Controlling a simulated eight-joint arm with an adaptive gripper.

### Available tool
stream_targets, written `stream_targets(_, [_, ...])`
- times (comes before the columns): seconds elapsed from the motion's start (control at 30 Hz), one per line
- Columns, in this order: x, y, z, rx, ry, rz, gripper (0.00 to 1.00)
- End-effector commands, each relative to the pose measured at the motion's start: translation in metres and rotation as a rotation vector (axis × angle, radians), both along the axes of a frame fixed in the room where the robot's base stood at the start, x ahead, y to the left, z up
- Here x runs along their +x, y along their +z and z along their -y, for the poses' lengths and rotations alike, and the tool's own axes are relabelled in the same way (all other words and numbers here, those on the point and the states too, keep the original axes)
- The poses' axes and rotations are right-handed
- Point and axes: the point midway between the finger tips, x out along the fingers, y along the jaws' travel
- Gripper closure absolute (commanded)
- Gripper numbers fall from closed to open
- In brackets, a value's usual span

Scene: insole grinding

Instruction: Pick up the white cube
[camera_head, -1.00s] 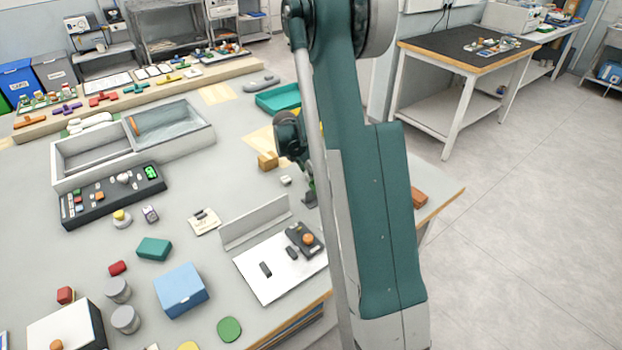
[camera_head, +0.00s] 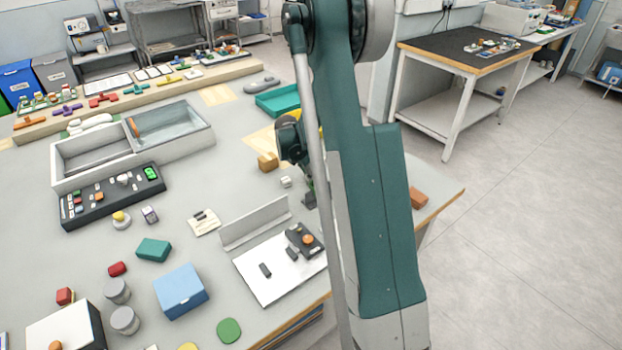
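A small white cube (camera_head: 286,182) sits on the grey table, just left of my arm and in front of a tan-yellow block. My gripper (camera_head: 309,198) is low over the table, just right of the cube and apart from it in the picture. It is small and mostly hidden behind my arm's links. Whether its fingers are open or shut does not show.
The tan-yellow block (camera_head: 268,162) stands close behind the cube. A grey upright plate (camera_head: 255,222) and a white board (camera_head: 262,283) with dark parts lie in front. An orange-brown block (camera_head: 418,197) is near the right table edge. A teal tray (camera_head: 279,101) is further back.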

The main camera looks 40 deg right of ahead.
Motion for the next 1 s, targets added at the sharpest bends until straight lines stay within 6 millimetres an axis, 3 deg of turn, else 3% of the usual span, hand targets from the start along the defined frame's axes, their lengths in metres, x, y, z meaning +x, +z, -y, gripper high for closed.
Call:
stream_targets(0.53, [0.0, 0.009, 0.0, 0.0, 0.0, 0.0, 0.83])
stream_targets(1.0, [0.0, 0.071, 0.0, 0.0, 0.0, 0.0, 0.83])
